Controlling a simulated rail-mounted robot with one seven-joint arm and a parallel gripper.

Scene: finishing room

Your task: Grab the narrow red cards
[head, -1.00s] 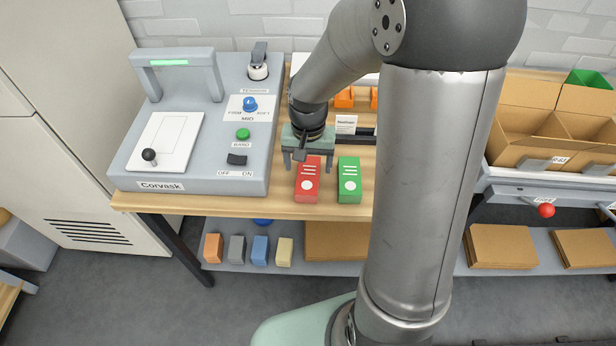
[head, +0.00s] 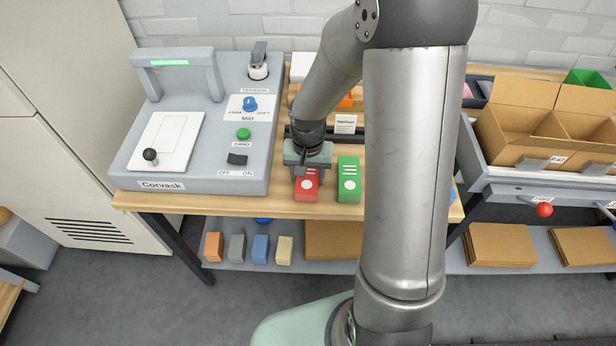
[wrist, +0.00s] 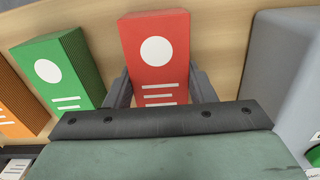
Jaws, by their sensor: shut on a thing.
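The red cards (head: 306,188) form a narrow upright block with a white circle and white lines, on the wooden bench top beside the grey machine. My gripper (head: 307,170) is over their back part in the head view and hides some of it. In the wrist view the red cards (wrist: 156,55) stand between my two fingers (wrist: 160,88), one against each side. My gripper is shut on them. I cannot tell whether they are lifted off the bench.
A green block of cards (head: 349,180) stands close to the right of the red one; it also shows in the wrist view (wrist: 62,72). The grey Corvask machine (head: 200,130) is close on the left. An open cardboard box (head: 520,125) stands further right.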

